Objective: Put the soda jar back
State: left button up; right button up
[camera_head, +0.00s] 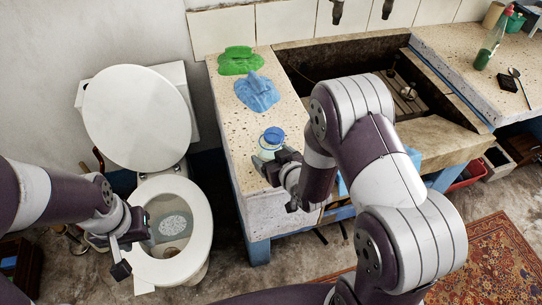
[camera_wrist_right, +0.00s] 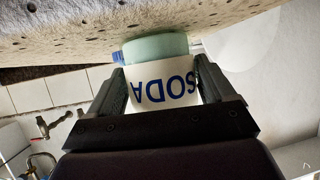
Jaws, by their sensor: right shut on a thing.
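The soda jar (camera_head: 270,143) has a blue lid, a pale green body and a white label. It shows at the left stone ledge, near its front end. In the right wrist view the jar (camera_wrist_right: 165,88) sits between both fingers, with the blue word SODA upside down. My right gripper (camera_head: 276,167) is shut on it from the near side. The jar is close to the stone; I cannot tell whether it touches. My left gripper (camera_head: 131,243) is open and empty above the front of the toilet bowl.
A blue cloth (camera_head: 257,92) and a green cloth (camera_head: 240,61) lie on the ledge (camera_head: 227,118) behind the jar. The sunken basin (camera_head: 345,62) is to the right. A bottle (camera_head: 489,47) stands on the right slab. The toilet (camera_head: 140,115) is at left.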

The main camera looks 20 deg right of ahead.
jog(key=o, duration=1.1)
jog(key=shift+f, duration=0.1)
jog(key=shift+r+p, duration=0.35)
jog(key=shift+r, duration=0.1)
jog(key=s+d+r+g, duration=0.1)
jog(key=s+r+g, duration=0.1)
jog(key=s, duration=0.4)
jog(key=s+d+r+m+g+h, duration=0.1)
jog(key=s+r+g, duration=0.1)
jog(key=s+g, duration=0.3)
jog(key=s+d+r+m+g+h, duration=0.1)
jog(key=s+d+r+g, duration=0.1)
jog(key=s, duration=0.5)
jog(key=shift+s+r+g+p, duration=0.2)
jog(key=shift+r+g+p, duration=0.25)
jog(key=shift+g, duration=0.65)
